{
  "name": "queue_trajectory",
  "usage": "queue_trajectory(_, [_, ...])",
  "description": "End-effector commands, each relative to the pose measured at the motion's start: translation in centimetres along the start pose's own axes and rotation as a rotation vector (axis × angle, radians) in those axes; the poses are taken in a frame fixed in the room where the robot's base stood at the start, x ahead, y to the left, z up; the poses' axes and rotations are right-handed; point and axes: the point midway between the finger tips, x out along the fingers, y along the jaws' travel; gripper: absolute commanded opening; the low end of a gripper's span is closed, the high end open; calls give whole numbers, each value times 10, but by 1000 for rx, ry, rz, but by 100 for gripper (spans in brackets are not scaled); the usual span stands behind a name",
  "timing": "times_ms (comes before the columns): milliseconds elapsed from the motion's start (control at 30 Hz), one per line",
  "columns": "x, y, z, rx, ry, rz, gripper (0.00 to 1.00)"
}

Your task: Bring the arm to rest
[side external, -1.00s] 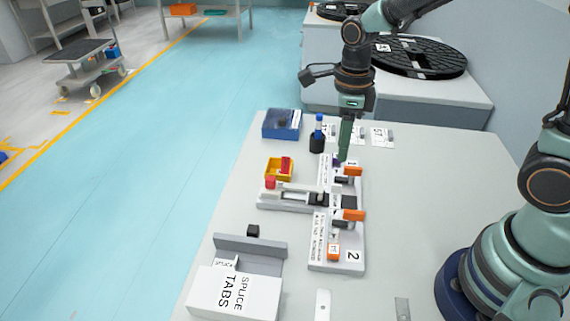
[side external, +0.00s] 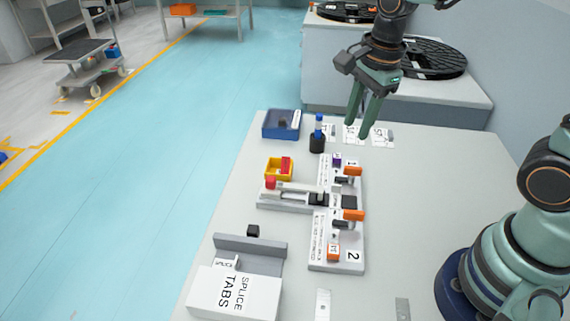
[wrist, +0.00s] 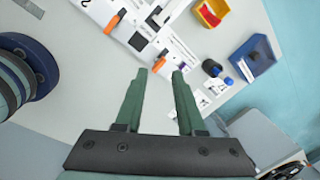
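My gripper (side external: 358,132) hangs above the back part of the grey table (side external: 430,175), near some white labels. In the wrist view my gripper (wrist: 160,74) shows two green fingers apart with nothing between them. The splice station (side external: 337,255) with orange clamps lies on the table in front of it. A small purple piece (side external: 337,160) sits at the station's far end. An orange piece (side external: 333,251) sits near the label 2. My gripper appears clear of the station.
A blue bin (side external: 281,124), a dark bottle with a blue top (side external: 317,143) and a yellow tray (side external: 279,168) stand along the left. A splice tabs box (side external: 235,292) is at the front left. Black reels (side external: 440,62) lie behind the table. The table's right side is mostly clear.

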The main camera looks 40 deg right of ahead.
Motion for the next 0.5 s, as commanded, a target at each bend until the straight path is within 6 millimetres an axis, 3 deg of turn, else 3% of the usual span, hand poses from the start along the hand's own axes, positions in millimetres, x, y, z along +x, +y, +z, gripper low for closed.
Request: queue_trajectory(500, [-51,24,-26,-1121,113,-230,38])
